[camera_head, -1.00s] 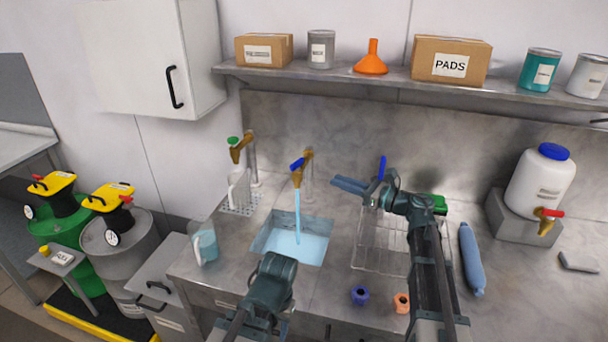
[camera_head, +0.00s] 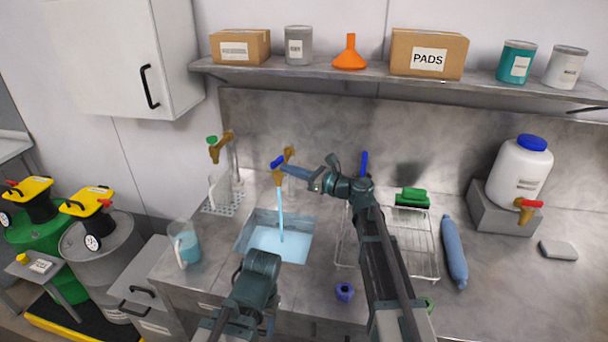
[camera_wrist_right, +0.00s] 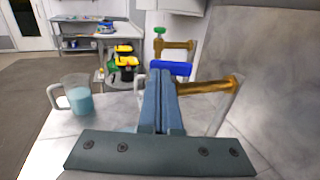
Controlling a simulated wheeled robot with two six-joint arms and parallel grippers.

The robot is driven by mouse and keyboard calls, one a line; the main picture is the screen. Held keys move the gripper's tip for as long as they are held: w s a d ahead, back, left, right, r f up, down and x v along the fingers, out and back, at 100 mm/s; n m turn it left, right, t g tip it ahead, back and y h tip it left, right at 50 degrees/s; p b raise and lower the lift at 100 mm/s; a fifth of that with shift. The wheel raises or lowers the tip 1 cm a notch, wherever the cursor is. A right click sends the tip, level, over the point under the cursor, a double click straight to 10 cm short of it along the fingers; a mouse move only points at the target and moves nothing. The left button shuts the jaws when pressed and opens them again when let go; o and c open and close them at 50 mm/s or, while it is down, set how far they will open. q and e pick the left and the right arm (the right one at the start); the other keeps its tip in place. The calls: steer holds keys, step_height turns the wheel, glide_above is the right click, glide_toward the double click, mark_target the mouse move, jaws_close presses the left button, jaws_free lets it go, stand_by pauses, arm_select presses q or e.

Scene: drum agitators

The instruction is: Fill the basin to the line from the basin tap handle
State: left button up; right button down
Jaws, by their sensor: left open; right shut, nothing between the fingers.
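The basin (camera_head: 244,246) is sunk in the counter and holds light blue water. The basin tap (camera_head: 289,154) stands behind it with a blue handle (camera_head: 278,161), and a blue stream runs from it into the basin. My right gripper (camera_head: 284,167) is shut with nothing between its fingers, its tips at or very near the blue handle. In the right wrist view the blue handle (camera_wrist_right: 170,68) shows just beyond the fingertips; whether they touch I cannot tell. My left gripper (camera_head: 267,318) is low in front of the basin, open, its fingers mostly hidden. The fill line cannot be made out.
A jug of blue liquid (camera_head: 185,244) stands left of the basin. A green-handled tap (camera_head: 220,147) is behind left. A wire rack (camera_head: 420,243) with a green item, a blue bottle-like roll (camera_head: 454,250) and a white canister (camera_head: 519,172) are to the right. A shelf (camera_head: 370,72) runs above.

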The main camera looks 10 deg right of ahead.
mark_target(271, 167)
steer(key=shift+x, duration=0.95)
steer(key=shift+s+a+m+t+h, duration=0.2)
steer(key=shift+a+m+t+h, duration=0.05)
steer(key=shift+m+t+h, duration=0.5)
steer(key=shift+s+a+m+t+h, duration=0.2)
steer(key=shift+a+m+t+h, duration=0.1)
steer(key=shift+m+t+h, duration=0.45)
steer(key=m+t+h, duration=0.1)
steer(key=a+m+t+h, duration=0.1)
steer(key=h, duration=0.1)
steer(key=shift+s, duration=0.1)
steer(key=m+h, duration=0.1)
steer(key=h, duration=0.1)
steer(key=a+m+t+h, duration=0.1)
steer(key=h, duration=0.1)
steer(key=m+t+h, duration=0.1)
steer(key=m, duration=0.1)
steer(key=shift+w+a+h, duration=0.25)
steer(key=shift+a+h, duration=0.05)
steer(key=shift+h, duration=0.1)
steer(key=shift+w+a+m+h, duration=0.15)
steer(key=shift+m+h, duration=0.55)
steer(key=shift+h, duration=0.4)
steer(key=shift+w+a, duration=0.1)
steer(key=shift+a, duration=0.05)
steer(key=shift+w+a, duration=0.3)
steer(key=shift+a, duration=0.05)
